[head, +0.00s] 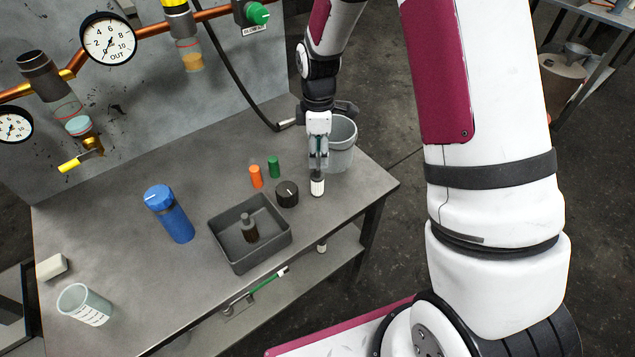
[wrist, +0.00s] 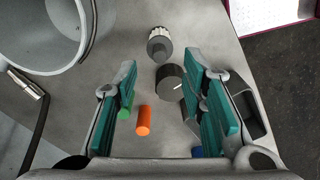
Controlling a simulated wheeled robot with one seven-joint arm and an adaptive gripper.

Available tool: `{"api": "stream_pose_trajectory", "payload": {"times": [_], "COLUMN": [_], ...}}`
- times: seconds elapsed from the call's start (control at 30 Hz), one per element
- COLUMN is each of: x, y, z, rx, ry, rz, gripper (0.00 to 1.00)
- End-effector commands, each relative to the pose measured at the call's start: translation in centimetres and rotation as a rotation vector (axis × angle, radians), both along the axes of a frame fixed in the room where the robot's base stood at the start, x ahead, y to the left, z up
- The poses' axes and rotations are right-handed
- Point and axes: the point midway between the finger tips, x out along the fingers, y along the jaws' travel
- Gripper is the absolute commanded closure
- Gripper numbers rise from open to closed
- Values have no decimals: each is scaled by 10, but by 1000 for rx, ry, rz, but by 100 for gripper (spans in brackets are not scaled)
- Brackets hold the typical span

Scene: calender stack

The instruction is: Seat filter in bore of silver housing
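A short white ribbed cylinder with a grey end, which looks like the filter (head: 317,187), stands on the bench near its right end. It also shows in the wrist view (wrist: 159,45), at the top middle, beyond the fingertips. My gripper (head: 318,166) is just above it in the head view and points down. In the wrist view the teal finger pads (wrist: 165,90) are wide apart with nothing held between them. I cannot clearly pick out a silver housing with a bore; a small brownish-grey stepped part (head: 250,228) stands in the grey tray (head: 226,254).
Close to the filter are a black knob-like cap (head: 287,194), an orange cylinder (head: 256,176), a green cylinder (head: 273,166) and a grey bucket (head: 342,147). Pipes with gauges line the back panel.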

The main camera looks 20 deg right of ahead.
Motion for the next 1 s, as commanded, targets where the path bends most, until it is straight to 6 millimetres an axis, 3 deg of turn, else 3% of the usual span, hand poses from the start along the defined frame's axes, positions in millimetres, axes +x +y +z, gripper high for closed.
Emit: {"api": "stream_pose_trajectory", "payload": {"times": [0.23, 0.57, 0.87, 1.0], "x": [-1, 0, 1, 1], "y": [0, 2, 1, 1], "z": [-16, -56, -61, -61], "rx": [0, 0, 0, 0], "ry": [2, 2, -1, 0], "rz": [-1, -2, -2, -2], "gripper": [62, 62, 62, 92]}}
